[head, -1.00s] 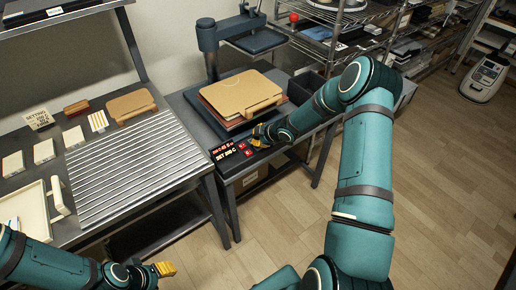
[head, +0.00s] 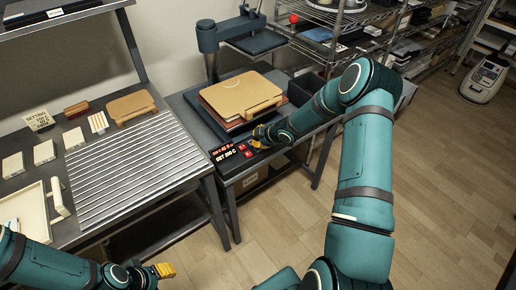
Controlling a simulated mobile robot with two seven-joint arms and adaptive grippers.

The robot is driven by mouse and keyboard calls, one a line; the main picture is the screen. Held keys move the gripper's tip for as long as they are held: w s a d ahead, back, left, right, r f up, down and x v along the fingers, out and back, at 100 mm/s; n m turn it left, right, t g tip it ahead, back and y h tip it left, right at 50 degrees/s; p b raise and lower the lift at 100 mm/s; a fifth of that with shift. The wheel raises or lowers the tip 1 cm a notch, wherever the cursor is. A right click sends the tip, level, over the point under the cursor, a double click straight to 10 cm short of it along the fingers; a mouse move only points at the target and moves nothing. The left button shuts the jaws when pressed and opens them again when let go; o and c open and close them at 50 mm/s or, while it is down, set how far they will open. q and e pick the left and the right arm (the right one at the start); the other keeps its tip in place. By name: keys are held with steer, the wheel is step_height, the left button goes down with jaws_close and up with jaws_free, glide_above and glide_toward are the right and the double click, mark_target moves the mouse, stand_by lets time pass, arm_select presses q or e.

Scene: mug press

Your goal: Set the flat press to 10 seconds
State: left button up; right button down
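The flat press (head: 208,38) stands on the dark bench in the upper middle of the head view, with its swing head at the back. A tan board (head: 240,93) lies on top of its base. Its control panel (head: 226,154) at the front shows red digits, too small to read surely, and a white line like "SET 200 C", beside red buttons (head: 245,149). My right gripper (head: 257,142), with yellow fingertips, is just right of the buttons; I cannot tell whether it touches one. My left gripper (head: 166,270) is low at the left, away from the press, its opening unclear.
A table with a ribbed metal rack (head: 135,165) stands left of the press, with small boxes, a tan board (head: 131,105) and a white tray (head: 27,212). A sign (head: 39,120) stands at its back. Wire shelves (head: 335,40) stand behind right. The wooden floor is open at right.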

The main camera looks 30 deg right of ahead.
steer(key=shift+f, duration=0.15)
steer(key=shift+f+b, duration=0.25)
steer(key=shift+b, duration=0.05)
steer(key=shift+f+b, duration=0.35)
steer(key=shift+f, duration=0.15)
stand_by(0.8)
steer(key=shift+r, duration=0.1)
steer(key=shift+r+p, duration=0.8)
steer(key=shift+r, duration=0.1)
step_height(320, 180, up, 5)
steer(key=p, duration=0.4)
steer(key=shift+p, duration=0.35)
